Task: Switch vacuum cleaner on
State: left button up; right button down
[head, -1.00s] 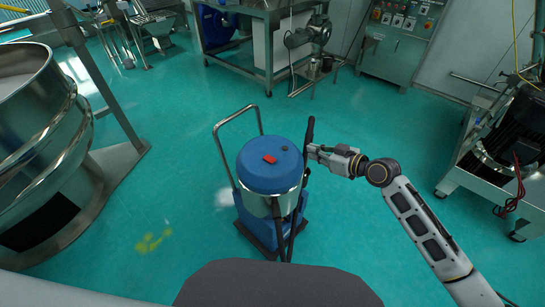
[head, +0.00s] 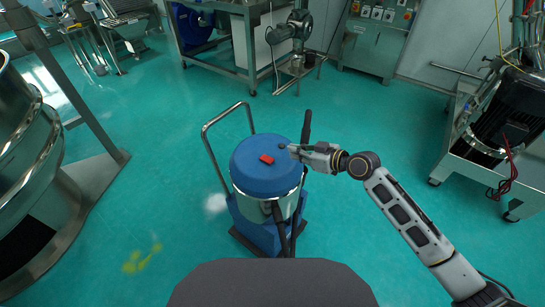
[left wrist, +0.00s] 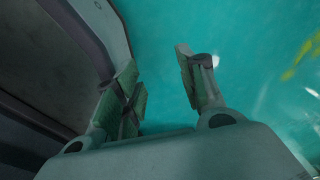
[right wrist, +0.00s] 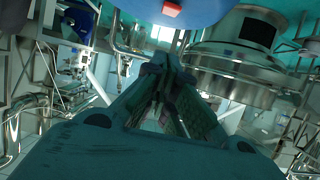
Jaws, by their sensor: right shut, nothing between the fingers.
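The vacuum cleaner (head: 262,182) stands upright on the floor, with a blue domed lid, a metal drum and a blue wheeled base. A red switch (head: 267,159) sits on top of the lid. My right gripper (head: 291,150) is shut and empty, at the lid's right edge and a short way right of the switch. In the right wrist view the red switch (right wrist: 171,10) and lid show at the top edge, beyond the closed fingertips (right wrist: 168,62). I cannot tell whether they touch the lid. My left gripper (left wrist: 156,57) is open and empty, over the floor.
The vacuum's push handle (head: 205,150) rises at its left, and a dark upright hose or tube (head: 306,130) stands behind my right gripper. A large metal sieve (head: 30,170) is at the left. A motor cart (head: 490,170) is at the right. Floor around the vacuum is clear.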

pick_arm(q)
jog(key=shift+s+d, duration=0.6)
pick_arm(e)
jog(key=shift+w, duration=0.1)
send_over(267, 159)
jog(key=s+d, duration=0.2)
jog(key=d, duration=0.1)
jog(key=shift+w+a+f+p, duration=0.1)
jog(key=shift+w+f+p, duration=0.1)
jog(key=shift+f, duration=0.7)
jog(key=shift+w+a+f+p, duration=0.1)
jog(key=shift+f+p, duration=0.1)
jog(key=shift+f, duration=0.7)
notch_tip(267, 159, down, 2)
jog(key=shift+s+d+f, duration=0.1)
jog(key=shift+s+d, duration=0.05)
pick_arm(q)
jog(key=shift+s+d+r, duration=0.25)
jog(key=shift+s, duration=0.15)
pick_arm(e)
jog(key=shift+s+d+f, duration=0.1)
jog(key=shift+d+f, duration=0.05)
jog(key=shift+f, duration=0.8)
pick_arm(q)
jog(key=shift+w, duration=0.1)
